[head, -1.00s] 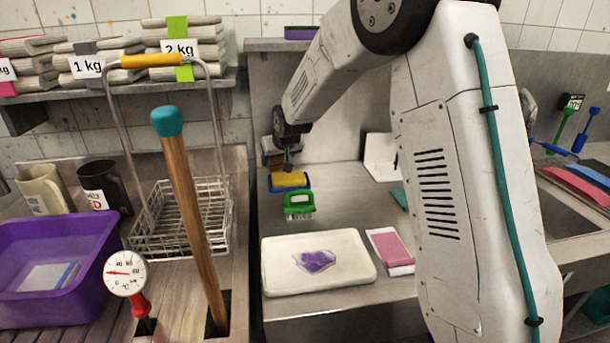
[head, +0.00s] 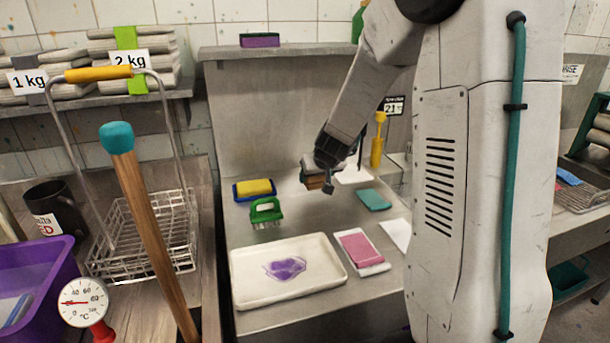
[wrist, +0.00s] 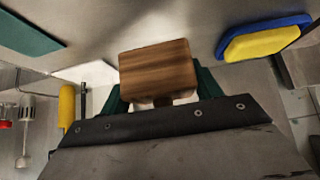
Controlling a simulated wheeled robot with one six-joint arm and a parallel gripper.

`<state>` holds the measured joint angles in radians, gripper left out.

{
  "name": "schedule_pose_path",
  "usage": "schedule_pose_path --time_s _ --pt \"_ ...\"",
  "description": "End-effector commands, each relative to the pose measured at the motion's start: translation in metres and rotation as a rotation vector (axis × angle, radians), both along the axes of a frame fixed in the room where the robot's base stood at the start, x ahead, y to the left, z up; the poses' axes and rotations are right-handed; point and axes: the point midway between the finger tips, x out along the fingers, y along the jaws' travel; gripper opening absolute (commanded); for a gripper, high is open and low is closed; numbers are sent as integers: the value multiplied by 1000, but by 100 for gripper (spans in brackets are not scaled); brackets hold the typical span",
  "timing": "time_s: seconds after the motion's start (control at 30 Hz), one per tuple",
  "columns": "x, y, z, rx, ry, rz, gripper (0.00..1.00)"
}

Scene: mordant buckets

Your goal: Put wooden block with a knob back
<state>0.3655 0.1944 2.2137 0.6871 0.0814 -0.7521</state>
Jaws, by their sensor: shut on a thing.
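My gripper (head: 326,180) is shut on a wooden block (head: 314,184), held above the steel counter in the head view. In the wrist view the brown block (wrist: 158,72) sits between the dark green fingers of my gripper (wrist: 160,98), its grained face towards the camera. A small part of what looks like its knob shows between the fingers; the rest is hidden. In the head view the block is partly covered by my gripper, right of the yellow block on a blue base (head: 254,188) and the green brush (head: 266,210).
On the steel counter (head: 290,217) are a white tray (head: 250,293) with a purple stain, a pink pad (head: 360,248), a teal pad (head: 374,199) and white sheets. A yellow-handled tool (head: 377,150) stands behind. A wooden pole (head: 150,230) and wire basket (head: 125,245) stand left.

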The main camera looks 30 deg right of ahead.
Motion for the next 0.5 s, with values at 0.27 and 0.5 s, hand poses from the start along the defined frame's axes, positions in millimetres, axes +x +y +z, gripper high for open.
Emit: schedule_pose_path --time_s 0.27,0.5 --pt "70 -18 -7 0 0 2 37" --pt "95 -24 -9 1 0 1 37"
